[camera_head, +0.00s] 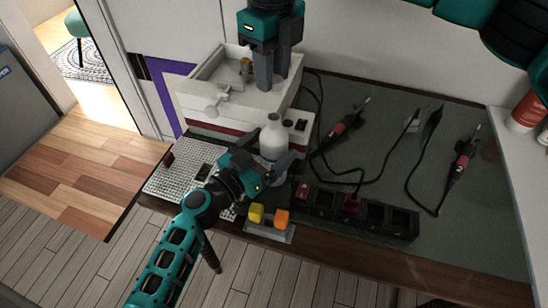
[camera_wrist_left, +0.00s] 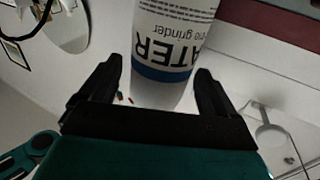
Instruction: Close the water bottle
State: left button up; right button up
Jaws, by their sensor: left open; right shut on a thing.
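The white water bottle (camera_head: 273,140) stands upright beside the white machine in the head view. In the left wrist view the bottle (camera_wrist_left: 172,75) shows its label upside down, between my open left fingers. My left gripper (camera_head: 262,168) is open around the bottle's lower part, with gaps beside it in the wrist view. My right gripper (camera_head: 264,82) is above and behind the bottle, over the machine's basin, pointing down. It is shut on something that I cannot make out. No separate cap is clearly visible, and the bottle's mouth is too small to judge.
The white machine (camera_head: 205,90) has an open basin. A perforated plate (camera_head: 170,187) lies at the left. A block with yellow and orange knobs (camera_head: 270,233) is at the front edge. A dark box row (camera_head: 375,215) and red-handled tools (camera_head: 345,125) with cables lie right.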

pick_arm(q)
jog(key=shift+w+d, duration=0.35)
jog(key=shift+w, duration=0.05)
jog(key=shift+c, duration=0.4)
jog(key=c, duration=1.4)
jog(key=shift+c, duration=0.2)
pick_arm(e)
jog(key=shift+f, duration=2.5)
jog(key=shift+f, duration=0.85)
jog(key=shift+f, duration=0.6)
